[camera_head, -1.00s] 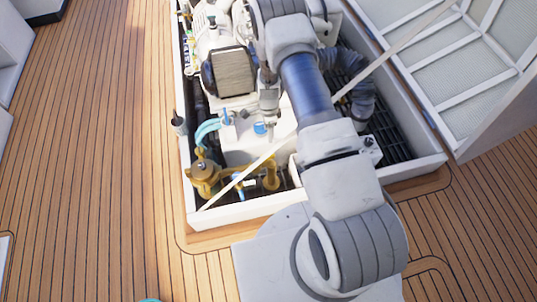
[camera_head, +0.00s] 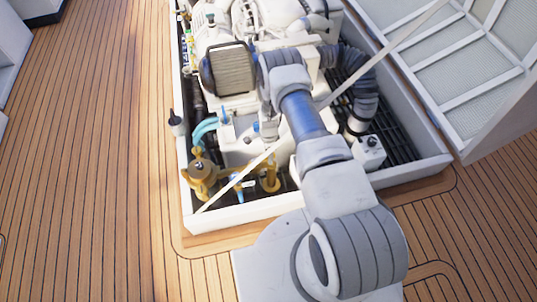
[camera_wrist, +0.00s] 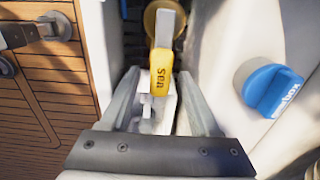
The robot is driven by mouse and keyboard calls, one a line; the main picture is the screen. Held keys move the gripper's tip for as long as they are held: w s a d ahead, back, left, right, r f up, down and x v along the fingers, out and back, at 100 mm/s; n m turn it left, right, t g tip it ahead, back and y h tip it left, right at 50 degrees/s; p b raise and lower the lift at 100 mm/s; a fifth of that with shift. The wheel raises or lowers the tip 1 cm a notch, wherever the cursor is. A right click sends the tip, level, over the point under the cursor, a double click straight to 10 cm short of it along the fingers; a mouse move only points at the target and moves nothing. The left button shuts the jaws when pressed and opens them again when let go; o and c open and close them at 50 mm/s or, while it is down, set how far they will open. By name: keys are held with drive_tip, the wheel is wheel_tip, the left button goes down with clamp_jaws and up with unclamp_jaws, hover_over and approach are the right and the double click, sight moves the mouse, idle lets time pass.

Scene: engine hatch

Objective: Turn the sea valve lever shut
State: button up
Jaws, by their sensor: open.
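My gripper is open; I cannot tell how deep the lever sits between the fingers. In the head view my gripper (camera_head: 264,132) hangs over the engine hatch, mostly covered by my arm, and I cannot pick out the lever there.
A blue knob (camera_wrist: 275,88) is right of the fingers in the wrist view. A brass strainer (camera_head: 200,177) stands at the hatch's near left corner, beside a blue-handled part (camera_head: 237,185). The raised lid (camera_head: 470,75) is at right.

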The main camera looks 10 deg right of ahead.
clamp_jaws()
idle(0.3)
idle(1.2)
